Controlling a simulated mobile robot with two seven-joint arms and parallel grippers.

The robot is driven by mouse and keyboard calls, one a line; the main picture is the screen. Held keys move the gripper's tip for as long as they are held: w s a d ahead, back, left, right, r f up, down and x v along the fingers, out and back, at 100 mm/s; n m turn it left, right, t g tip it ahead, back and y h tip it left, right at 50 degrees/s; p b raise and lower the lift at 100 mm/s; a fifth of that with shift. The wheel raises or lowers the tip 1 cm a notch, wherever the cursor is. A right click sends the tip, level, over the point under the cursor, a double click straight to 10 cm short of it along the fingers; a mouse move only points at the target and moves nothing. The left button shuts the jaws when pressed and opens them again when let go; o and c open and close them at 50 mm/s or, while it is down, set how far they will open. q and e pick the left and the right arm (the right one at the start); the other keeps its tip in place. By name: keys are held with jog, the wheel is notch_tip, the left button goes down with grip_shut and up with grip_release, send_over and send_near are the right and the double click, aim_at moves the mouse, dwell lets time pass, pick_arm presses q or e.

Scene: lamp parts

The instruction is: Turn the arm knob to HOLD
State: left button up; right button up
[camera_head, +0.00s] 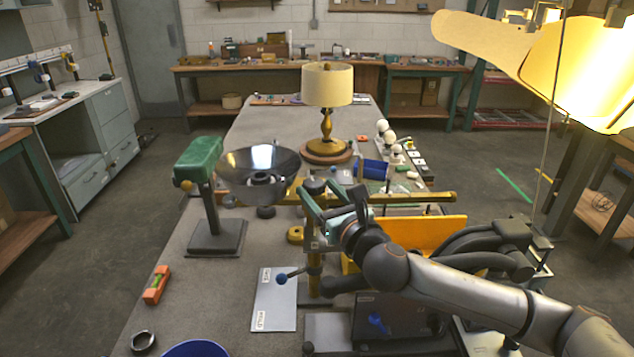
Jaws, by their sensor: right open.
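A blue ball knob (282,279) on a short dark lever sticks out to the left from the lower part of a brass post (314,270). It lies over a pale label plate (275,300) with a word near its upper end and what reads as HOLD near its lower end; the knob is nearer the upper end. A brass horizontal arm (415,198) runs near the top of the post. My right gripper (334,197) is open, its teal fingers around or beside the post's top; I cannot tell which. My left gripper is not in view.
A green-headed lamp (200,165) and a dark bowl-shaped shade (260,170) stand left of the post. A table lamp (327,90) stands behind. A yellow bin (430,235) is at right. An orange level (157,285) lies left, with clear bench between it and the plate.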

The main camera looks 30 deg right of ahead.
jog(key=shift+w, duration=0.25)
jog(key=shift+c, duration=0.4)
grip_shut()
jog(key=shift+a+r+m+h, duration=0.1)
jog(key=shift+a+m+h, duration=0.15)
jog(key=shift+m+h, duration=0.65)
jog(key=shift+w+a+m+g+h, duration=0.1)
jog(key=shift+m+g+h, duration=0.45)
jog(key=shift+h, duration=0.75)
jog(key=shift+a+m+g+h, duration=0.1)
jog(key=shift+m+g+h, duration=0.15)
jog(key=shift+m+h, duration=0.85)
jog(key=shift+n, duration=0.25)
jog(key=shift+o, duration=0.4)
grip_release()
